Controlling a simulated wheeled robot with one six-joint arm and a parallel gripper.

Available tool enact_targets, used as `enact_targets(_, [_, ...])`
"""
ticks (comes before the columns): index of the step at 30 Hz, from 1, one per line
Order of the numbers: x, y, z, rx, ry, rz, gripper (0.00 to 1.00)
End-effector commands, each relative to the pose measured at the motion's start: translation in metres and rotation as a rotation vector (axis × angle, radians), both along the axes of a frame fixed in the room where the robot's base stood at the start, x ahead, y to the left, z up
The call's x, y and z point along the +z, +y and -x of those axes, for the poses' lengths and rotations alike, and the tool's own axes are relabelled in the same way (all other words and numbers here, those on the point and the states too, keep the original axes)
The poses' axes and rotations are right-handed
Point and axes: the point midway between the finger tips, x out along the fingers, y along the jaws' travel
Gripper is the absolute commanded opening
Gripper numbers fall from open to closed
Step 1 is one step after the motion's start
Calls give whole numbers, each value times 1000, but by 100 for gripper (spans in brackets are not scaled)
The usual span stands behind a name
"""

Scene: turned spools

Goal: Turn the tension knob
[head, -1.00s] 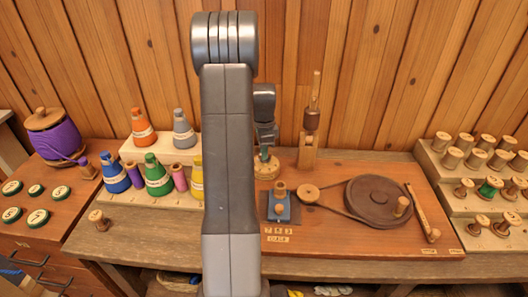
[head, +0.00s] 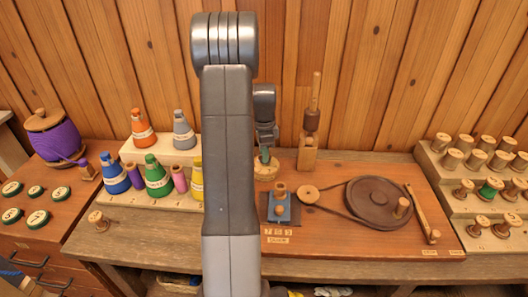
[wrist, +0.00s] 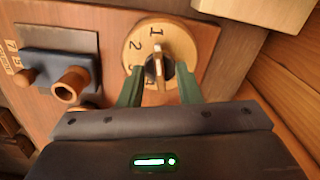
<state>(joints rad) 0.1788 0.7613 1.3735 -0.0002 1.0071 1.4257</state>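The tension knob is a round wooden dial (wrist: 134,55) with a raised wooden grip bar (wrist: 158,66) on a dark hub. In the wrist view the bar points roughly up, toward the 1. My gripper (wrist: 160,92) has two green fingers spread apart, one on each side of the bar, with gaps visible between. In the head view the dial (head: 266,172) is behind my arm, with my gripper (head: 265,155) right above it.
A blue block with a wooden peg (head: 279,207) stands close in front of the dial. A wooden post (head: 308,150) stands to its right. A belt-linked dark wheel (head: 376,199) lies farther right. Coloured cones (head: 157,177) are at left, spool racks (head: 470,190) at right.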

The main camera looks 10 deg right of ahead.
Motion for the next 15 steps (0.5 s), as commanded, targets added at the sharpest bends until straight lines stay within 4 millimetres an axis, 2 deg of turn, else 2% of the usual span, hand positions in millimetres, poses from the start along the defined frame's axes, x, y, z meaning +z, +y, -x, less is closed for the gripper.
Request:
enact_targets(5, [24, 0, -1, 0, -6, 1, 31])
enact_targets(15, [101, 0, -1, 0, -6, 1, 31])
